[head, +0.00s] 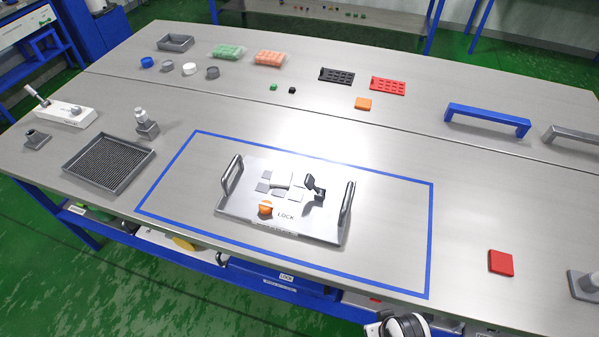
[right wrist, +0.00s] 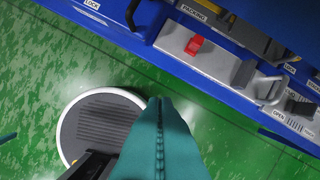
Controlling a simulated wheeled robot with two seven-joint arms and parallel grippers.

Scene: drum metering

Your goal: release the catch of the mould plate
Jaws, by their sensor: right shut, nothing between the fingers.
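The mould plate (head: 240,206) is a grey metal plate with two upright handles, lying flat inside a blue outline on the table. An orange round knob (head: 265,208) sits at its front edge beside the printed word LOCK. A black bent lever (head: 315,188) stands on its right part, near several small grey and white squares. I cannot tell which of the two is the catch. My right gripper (right wrist: 158,102) shows teal fingers pressed together, empty, over the green floor, away from the plate. My left gripper is in neither view.
Under the table, a blue shelf edge (right wrist: 130,48) carries a grey panel with a red piece (right wrist: 194,45) and labels. A mesh tray (head: 108,163) lies left of the outline, a red block (head: 500,262) right. The table between is clear.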

